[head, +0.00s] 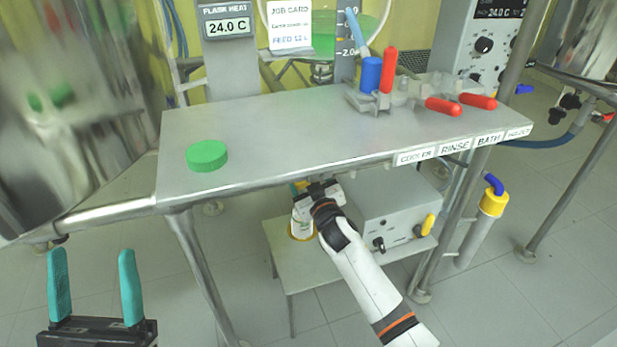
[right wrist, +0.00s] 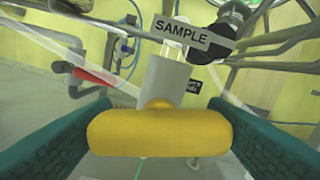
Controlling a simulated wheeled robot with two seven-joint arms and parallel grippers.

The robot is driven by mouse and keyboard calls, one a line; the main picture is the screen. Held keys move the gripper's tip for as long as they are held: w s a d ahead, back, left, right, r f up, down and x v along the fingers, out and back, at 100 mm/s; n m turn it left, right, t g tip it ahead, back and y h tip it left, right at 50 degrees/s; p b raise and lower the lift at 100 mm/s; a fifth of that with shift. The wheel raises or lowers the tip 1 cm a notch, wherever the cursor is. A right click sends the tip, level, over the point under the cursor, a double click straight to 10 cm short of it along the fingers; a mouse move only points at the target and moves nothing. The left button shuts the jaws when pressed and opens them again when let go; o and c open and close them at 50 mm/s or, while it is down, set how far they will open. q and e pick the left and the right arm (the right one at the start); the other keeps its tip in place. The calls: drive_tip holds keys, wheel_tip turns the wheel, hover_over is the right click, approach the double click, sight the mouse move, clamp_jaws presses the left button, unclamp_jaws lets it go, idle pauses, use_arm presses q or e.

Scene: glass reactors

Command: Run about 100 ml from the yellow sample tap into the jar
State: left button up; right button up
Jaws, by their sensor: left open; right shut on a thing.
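The yellow sample tap handle (right wrist: 158,133) lies crosswise between the teal fingers of my right gripper (right wrist: 160,118), which is shut on it. A SAMPLE label (right wrist: 194,32) hangs just beyond it. In the head view my right gripper (head: 312,190) reaches under the bench edge, and only a little yellow shows beside it. The jar (head: 302,222) stands upright below it on a low stand, partly hidden by my gripper and arm. Its liquid level cannot be read. My left gripper (head: 92,292) is open and empty at lower left.
A green lid-like disc (head: 207,156) lies on the steel bench (head: 270,130). Red and blue valve handles (head: 388,70) stand at its back right. Bench legs flank the stand. The floor at lower left is clear.

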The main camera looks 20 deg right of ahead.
drive_tip(key=n, duration=0.2)
drive_tip(key=shift+n+p, duration=0.3)
drive_tip(key=shift+p, duration=0.1)
use_arm(q)
drive_tip(key=shift+w+d+f+g+y, duration=0.2)
drive_tip(key=shift+w+f+g+y, duration=0.5)
drive_tip(key=shift+w+f+g, duration=1.25)
use_arm(e)
drive_tip(key=shift+a+n, duration=0.1)
drive_tip(key=shift+n, duration=1.7)
use_arm(q)
drive_tip(key=shift+w+f+p, duration=0.1)
drive_tip(key=shift+p, duration=0.2)
use_arm(e)
drive_tip(key=shift+f, duration=0.1)
drive_tip(key=o, duration=1)
drive_tip(key=shift+s, duration=0.1)
